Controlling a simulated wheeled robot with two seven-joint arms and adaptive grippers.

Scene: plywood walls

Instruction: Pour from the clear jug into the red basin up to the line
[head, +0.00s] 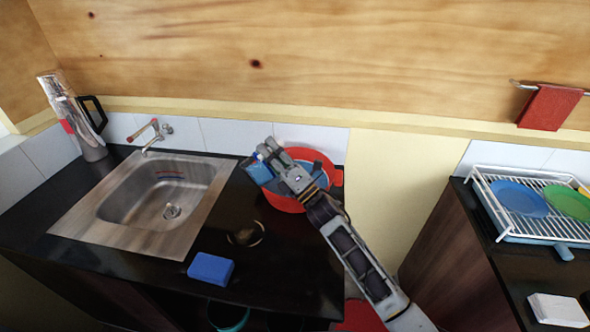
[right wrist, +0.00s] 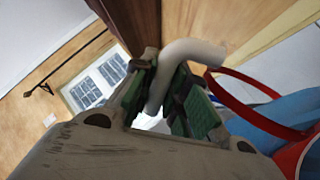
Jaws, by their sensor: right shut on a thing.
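The red basin (head: 322,158) stands on the black counter right of the sink, with blue in it that looks like liquid. My right gripper (head: 272,153) is over the basin's left side, shut on the clear jug (head: 259,170). The jug shows only as a small bluish patch beside my fingers, so its tilt and any stream cannot be told. In the right wrist view my fingers (right wrist: 172,95) close on a pale curved handle (right wrist: 195,52). The basin's red rim (right wrist: 250,100) and blue contents show at right there. The line is not visible. My left gripper is out of view.
A steel sink (head: 125,200) with a tap lies left. A blue block (head: 211,268) and a dark round item (head: 245,234) lie on the front counter. A silver flask (head: 88,135) stands far left. A dish rack (head: 535,232) with plates is at right, across a gap.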

